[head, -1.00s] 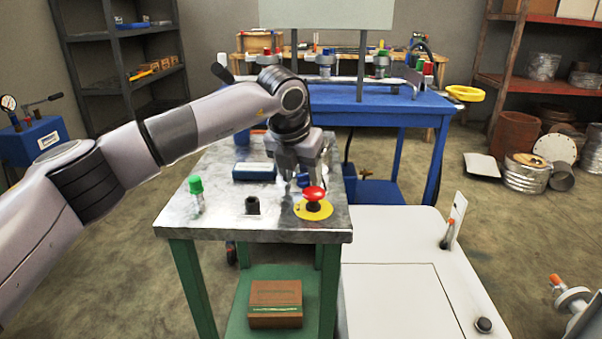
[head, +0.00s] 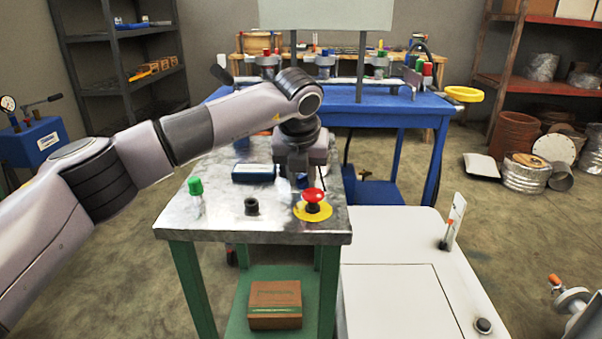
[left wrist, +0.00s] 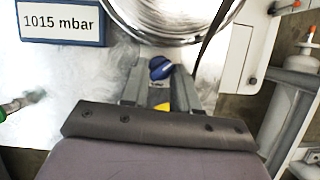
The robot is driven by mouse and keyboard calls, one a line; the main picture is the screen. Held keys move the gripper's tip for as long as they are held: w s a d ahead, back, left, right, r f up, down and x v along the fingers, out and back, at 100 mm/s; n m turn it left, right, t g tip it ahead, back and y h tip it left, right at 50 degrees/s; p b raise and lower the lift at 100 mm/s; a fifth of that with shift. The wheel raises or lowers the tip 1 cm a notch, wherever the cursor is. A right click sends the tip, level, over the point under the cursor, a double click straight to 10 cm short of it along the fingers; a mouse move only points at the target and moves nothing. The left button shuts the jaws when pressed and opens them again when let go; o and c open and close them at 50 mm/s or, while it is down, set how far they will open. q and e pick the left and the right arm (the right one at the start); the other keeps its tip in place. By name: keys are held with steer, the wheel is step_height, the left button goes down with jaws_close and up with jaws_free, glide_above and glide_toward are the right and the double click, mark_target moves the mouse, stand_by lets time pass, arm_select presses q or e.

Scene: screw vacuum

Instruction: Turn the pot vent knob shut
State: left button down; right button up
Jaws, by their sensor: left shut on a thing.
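The blue vent knob (left wrist: 161,67) shows in the left wrist view just in front of the round metal pot (left wrist: 165,18). My left gripper (left wrist: 160,78) has one finger on each side of the knob and is shut on it. In the head view my left gripper (head: 301,182) points down over the metal-topped bench (head: 225,222), behind the red mushroom button (head: 313,196). The knob and most of the pot are hidden there by my arm. The knob's exact angle cannot be told. My right gripper is not in view.
A pressure display (left wrist: 60,20) reads 1015 mbar. A green-capped tube (head: 196,198) and a black socket (head: 251,206) stand on the bench near its front. A white cabinet (head: 395,260) stands to the right. A blue table (head: 400,108) is behind.

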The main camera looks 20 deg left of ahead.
arm_select(q)
steer(key=n, duration=0.1)
steer(key=n+y, duration=0.1)
steer(key=n+p, duration=0.1)
steer(key=n, duration=0.1)
steer(key=shift+w+d+r+g+y, duration=0.1)
steer(key=shift+d+g+y, duration=0.15)
steer(key=shift+g+y, duration=0.05)
steer(key=shift+n, duration=1)
steer(key=shift+w+n+g+y+p, duration=0.1)
steer(key=shift+n+g+y+p, duration=0.2)
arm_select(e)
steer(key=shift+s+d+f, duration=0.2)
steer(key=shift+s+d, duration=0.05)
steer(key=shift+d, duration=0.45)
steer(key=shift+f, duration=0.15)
arm_select(q)
steer(key=c, duration=0.9)
jaws_free()
steer(key=shift+o, duration=0.2)
